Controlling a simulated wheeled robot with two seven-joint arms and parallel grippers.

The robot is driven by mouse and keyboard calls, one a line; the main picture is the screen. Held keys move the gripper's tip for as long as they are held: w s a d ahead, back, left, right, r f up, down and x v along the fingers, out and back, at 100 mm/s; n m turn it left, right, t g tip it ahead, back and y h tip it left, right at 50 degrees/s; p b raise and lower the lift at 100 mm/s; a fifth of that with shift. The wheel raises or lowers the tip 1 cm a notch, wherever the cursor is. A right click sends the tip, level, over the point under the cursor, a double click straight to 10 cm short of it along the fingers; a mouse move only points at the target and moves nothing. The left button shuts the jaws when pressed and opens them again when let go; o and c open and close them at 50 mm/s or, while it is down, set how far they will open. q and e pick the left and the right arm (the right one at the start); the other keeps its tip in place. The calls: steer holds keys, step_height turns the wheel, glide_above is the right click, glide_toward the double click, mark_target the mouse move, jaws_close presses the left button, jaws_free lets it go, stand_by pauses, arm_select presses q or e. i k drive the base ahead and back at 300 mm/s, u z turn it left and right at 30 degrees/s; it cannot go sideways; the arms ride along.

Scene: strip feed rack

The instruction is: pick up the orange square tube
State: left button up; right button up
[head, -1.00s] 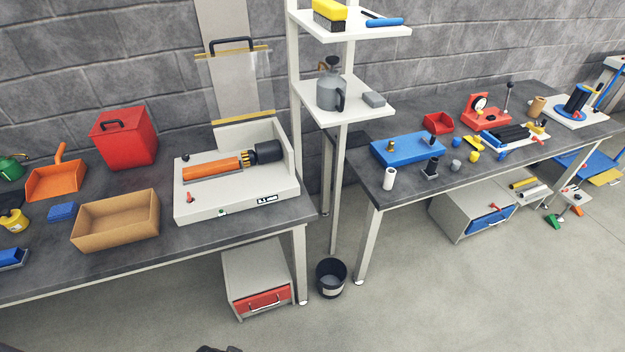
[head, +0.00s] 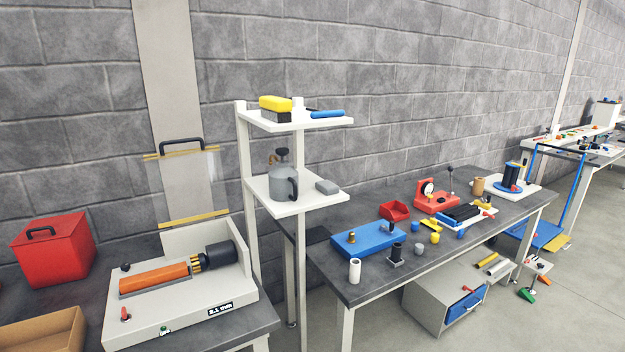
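I cannot make out a thing that is clearly the orange square tube. A long orange part (head: 155,278) lies on the grey machine (head: 185,306) at the lower left, against several brass-coloured pieces and a dark cylinder; I cannot tell whether it is square or a tube. Small coloured items on the far bench (head: 572,140) at the right are too small to identify. Neither of my grippers is in the head view.
A red box (head: 54,250) and a tan tray (head: 42,335) are at the left. A white shelf post (head: 249,200) stands between the benches. The right bench holds a blue box (head: 368,240) and small parts. A blue frame (head: 578,185) stands farther right. Open floor lies at the lower right.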

mark_target(141, 280)
steer(key=k, duration=1.2)
steer(key=u, duration=0.9)
steer(key=i, duration=1.45)
steer(key=z, duration=0.4)
